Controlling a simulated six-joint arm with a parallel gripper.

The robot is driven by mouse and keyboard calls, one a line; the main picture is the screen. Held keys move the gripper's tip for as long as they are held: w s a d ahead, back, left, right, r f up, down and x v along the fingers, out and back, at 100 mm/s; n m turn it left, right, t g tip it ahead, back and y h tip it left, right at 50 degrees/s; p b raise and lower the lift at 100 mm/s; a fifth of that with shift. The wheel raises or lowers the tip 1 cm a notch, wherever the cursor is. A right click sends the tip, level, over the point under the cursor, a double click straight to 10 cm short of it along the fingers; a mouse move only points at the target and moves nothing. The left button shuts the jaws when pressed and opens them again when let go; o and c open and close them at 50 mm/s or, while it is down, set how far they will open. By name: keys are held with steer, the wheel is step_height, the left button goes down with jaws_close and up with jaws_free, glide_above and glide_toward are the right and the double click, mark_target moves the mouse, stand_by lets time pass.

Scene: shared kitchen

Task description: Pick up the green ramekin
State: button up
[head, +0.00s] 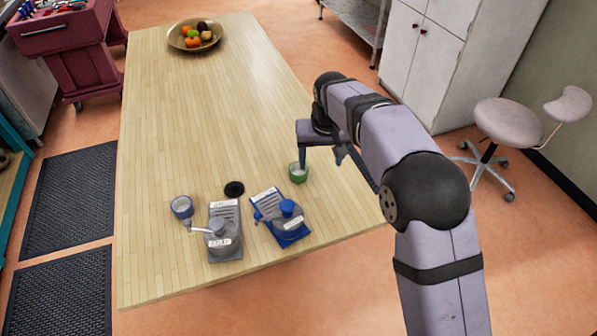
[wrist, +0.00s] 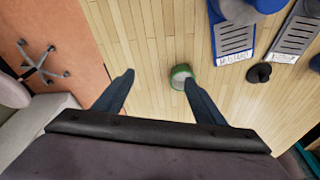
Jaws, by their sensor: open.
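The green ramekin (head: 298,173) stands upright on the wooden table near its right edge, with a pale inside. In the wrist view the ramekin (wrist: 180,76) shows just beyond the tip of the right-hand finger and left of a blue device. My gripper (head: 320,160) is above the table near the ramekin. In the wrist view its two fingers (wrist: 158,77) are spread apart with nothing held between them. I cannot tell the exact height of the fingertips above the table.
A blue device (head: 289,226) and a grey device (head: 222,243) stand nearby, with a blue-rimmed cup (head: 182,207) and a small black round object (head: 234,189). A fruit bowl (head: 194,37) sits at the far end. The middle of the wooden table (head: 210,110) is clear.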

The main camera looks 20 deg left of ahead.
glide_toward(298, 174)
steer(key=shift+n+y, duration=0.3)
steer(key=shift+n, duration=0.1)
steer(key=shift+d+p+x, duration=0.15)
steer(key=shift+p+x, duration=0.8)
steer(key=shift+x, duration=0.45)
steer(key=shift+d+p+x, duration=0.1)
steer(key=shift+p+x, duration=0.85)
steer(key=shift+x, duration=0.45)
steer(key=c, duration=1.1)
